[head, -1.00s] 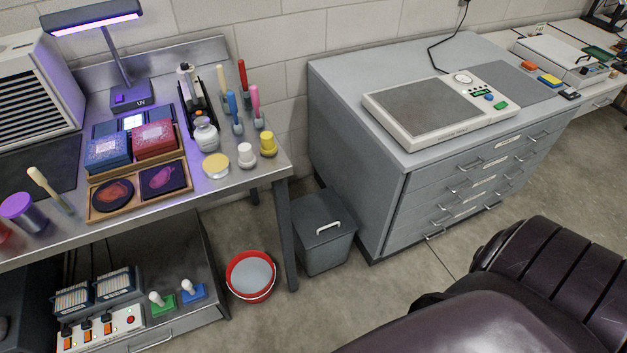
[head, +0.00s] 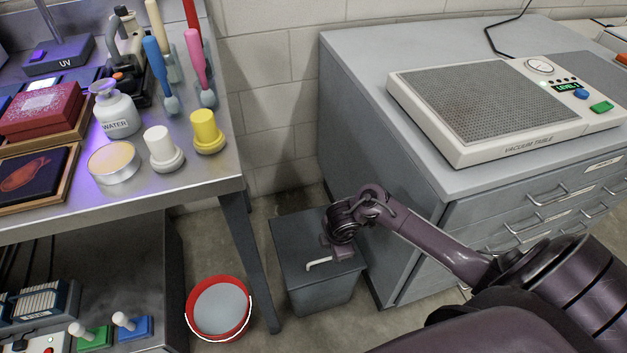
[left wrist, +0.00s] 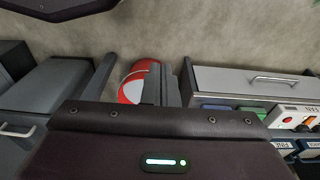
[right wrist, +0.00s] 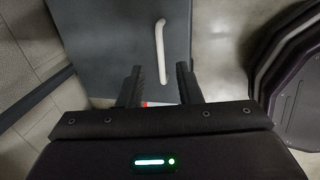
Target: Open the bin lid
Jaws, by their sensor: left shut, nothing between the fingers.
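The grey bin (head: 292,245) stands on the floor between the bench and the drawer cabinet. Its lid (right wrist: 110,40) is down. A white bar handle (head: 318,264) is fixed to the lid, and its far part is hidden behind my right gripper (head: 336,248) in the head view. In the right wrist view my right gripper (right wrist: 160,70) is open, with the handle (right wrist: 160,50) showing in line with the gap between its fingers; I cannot tell whether they touch. My left gripper (left wrist: 162,75) is shut and empty, and the bin (left wrist: 45,90) shows at left in that view.
A red bucket (head: 246,325) stands on the floor left of the bin. The bench leg (head: 246,255) is close to the bin's left side. The grey drawer cabinet (head: 385,165) with the vacuum table (head: 480,105) is close on the right.

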